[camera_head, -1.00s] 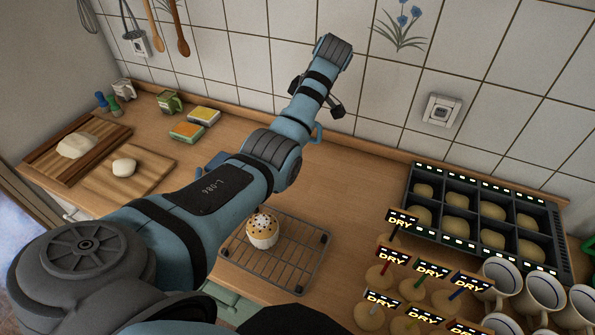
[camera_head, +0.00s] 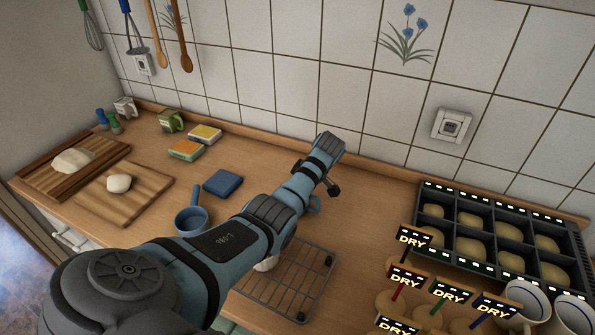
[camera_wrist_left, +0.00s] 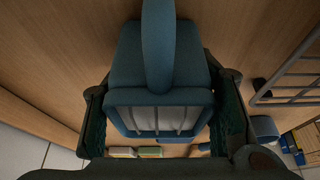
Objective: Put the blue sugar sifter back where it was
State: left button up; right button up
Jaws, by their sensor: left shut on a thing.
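The blue sugar sifter (camera_wrist_left: 155,75) is held in my left gripper (camera_wrist_left: 160,135). In the head view my left gripper (camera_head: 329,187) is at the far end of the arm, over the counter near the tiled wall. Whether the sifter touches the counter cannot be told. My right gripper is not in view.
A wire rack (camera_head: 322,262) lies just in front, its cupcake mostly hidden by my arm. A blue saucepan (camera_head: 192,219) and blue square (camera_head: 223,183) are at left. A dark compartment tray (camera_head: 424,226) with dough stands at right. Clear counter lies between gripper and tray.

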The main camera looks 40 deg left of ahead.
pick_arm(q)
jog(key=shift+d+r, duration=0.15)
jog(key=shift+f, duration=0.2)
jog(key=o, duration=1.4)
jog(key=shift+o, duration=0.2)
jog(key=shift+r, duration=0.1)
jog(key=shift+f+b, duration=0.2)
jog(key=shift+b, duration=0.3)
jog(key=v, duration=0.4)
jog(key=d+p+v, duration=0.1)
jog(key=v, duration=0.3)
jog(key=shift+s, duration=0.15)
jog(key=p+v, duration=0.5)
jog(key=v, duration=0.1)
jog(key=shift+r, duration=0.2)
